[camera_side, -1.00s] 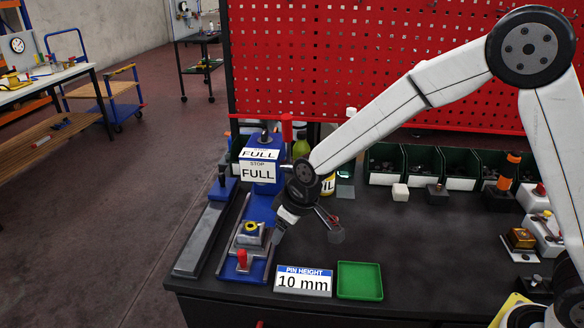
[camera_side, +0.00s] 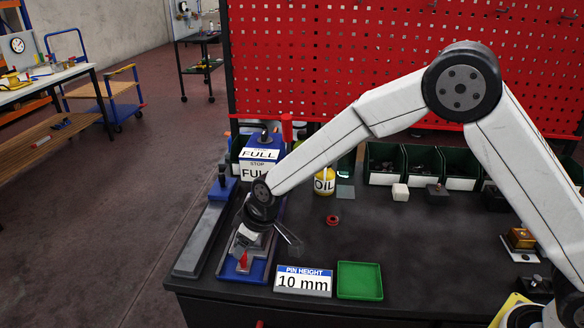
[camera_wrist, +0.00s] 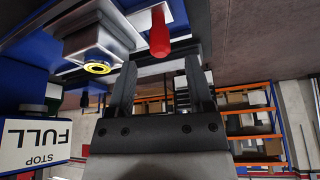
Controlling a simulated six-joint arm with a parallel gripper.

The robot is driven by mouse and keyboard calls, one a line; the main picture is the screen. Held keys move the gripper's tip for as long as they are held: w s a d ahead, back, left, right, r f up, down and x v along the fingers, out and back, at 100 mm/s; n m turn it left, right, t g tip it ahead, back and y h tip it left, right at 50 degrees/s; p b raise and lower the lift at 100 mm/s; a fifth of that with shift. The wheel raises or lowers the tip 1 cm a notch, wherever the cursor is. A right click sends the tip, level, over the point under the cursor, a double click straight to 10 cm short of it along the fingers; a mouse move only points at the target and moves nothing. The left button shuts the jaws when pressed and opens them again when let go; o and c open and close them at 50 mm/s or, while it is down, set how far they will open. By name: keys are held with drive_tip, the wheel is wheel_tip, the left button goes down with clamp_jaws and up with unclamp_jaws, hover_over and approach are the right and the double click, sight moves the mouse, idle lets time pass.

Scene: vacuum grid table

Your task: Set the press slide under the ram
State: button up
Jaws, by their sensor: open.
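The blue press (camera_side: 262,168) with its "FULL STOP FULL" label stands at the left of the table. Its slide, a grey block with a yellow ring, is at the front of the blue base; in the wrist view the slide (camera_wrist: 97,40) shows clearly. In the wrist view my gripper (camera_wrist: 162,68) is open, and the red knob (camera_wrist: 159,35) appears between and just past the fingertips, not gripped.
A grey bar (camera_side: 203,240) with a blue-and-black post lies left of the press. The "PIN HEIGHT 10 mm" sign (camera_side: 303,282) and a green tray (camera_side: 360,281) are right of it. A yellow oil can (camera_side: 324,181) and a red ring (camera_side: 333,220) stand behind.

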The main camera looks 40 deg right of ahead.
drive_tip(key=shift+x, duration=2.8)
clamp_jaws()
